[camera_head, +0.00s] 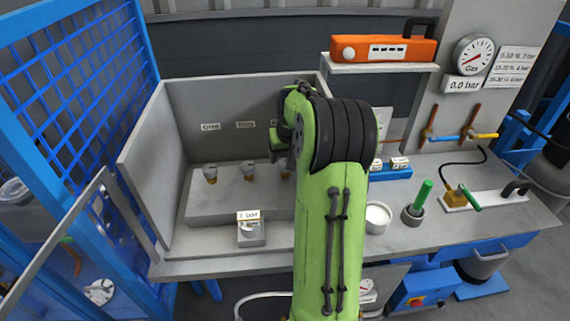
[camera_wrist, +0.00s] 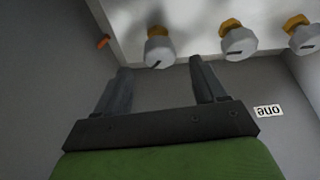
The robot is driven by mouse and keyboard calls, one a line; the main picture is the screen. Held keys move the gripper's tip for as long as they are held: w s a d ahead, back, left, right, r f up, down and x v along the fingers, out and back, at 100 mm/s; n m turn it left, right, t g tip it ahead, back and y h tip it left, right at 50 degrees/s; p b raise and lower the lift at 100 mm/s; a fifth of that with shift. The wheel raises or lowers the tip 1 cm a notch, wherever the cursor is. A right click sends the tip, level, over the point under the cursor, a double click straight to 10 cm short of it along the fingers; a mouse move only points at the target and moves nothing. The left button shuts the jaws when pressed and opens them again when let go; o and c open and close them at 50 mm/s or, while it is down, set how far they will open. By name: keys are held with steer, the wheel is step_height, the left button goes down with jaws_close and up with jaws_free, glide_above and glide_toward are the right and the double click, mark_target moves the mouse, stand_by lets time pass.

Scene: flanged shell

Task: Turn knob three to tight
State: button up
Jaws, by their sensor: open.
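Several grey knobs with brass-coloured collars stand in a row on a grey block (camera_head: 235,203). In the wrist view the leftmost knob (camera_wrist: 158,52), apparently knob three, lies just beyond and between the fingertips of my gripper (camera_wrist: 160,66). My gripper is open and empty, with no visible contact. This knob has a short dark mark on its face. The middle knob (camera_wrist: 238,42) and right knob (camera_wrist: 303,38) are outside the fingers. In the head view my arm partly hides the third knob (camera_head: 286,171); the fingertips are hidden. Any tight mark is not readable.
Grey walls enclose the block at the back and left (camera_head: 152,165). An upside-down "one" label (camera_wrist: 268,111) shows on the wall. A small card stand (camera_head: 250,233) is in front of the block. A white cup (camera_head: 377,216) and green-handled tool (camera_head: 421,197) stand right of my arm.

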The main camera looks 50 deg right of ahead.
mark_target(284, 162)
steer(key=x, duration=0.4)
steer(key=shift+w+f, duration=0.1)
steer(key=c, duration=1.1)
steer(key=shift+o, duration=0.2)
steer(key=shift+m, duration=0.4)
steer(key=m+g+h, duration=0.1)
steer(key=m, duration=0.3)
steer(key=shift+w+a+m, duration=0.1)
steer(key=shift+m, duration=0.2)
steer(key=shift+w+m+g+h+p, duration=0.15)
steer(key=shift+m+g+p, duration=0.35)
steer(key=shift+m, duration=0.6)
steer(key=shift+s+m+g+h+p, duration=0.1)
steer(key=shift+m+g+h+p, duration=0.15)
steer(key=shift+m+g, duration=0.6)
steer(key=shift+m+t, duration=0.25)
steer(key=shift+m, duration=0.2)
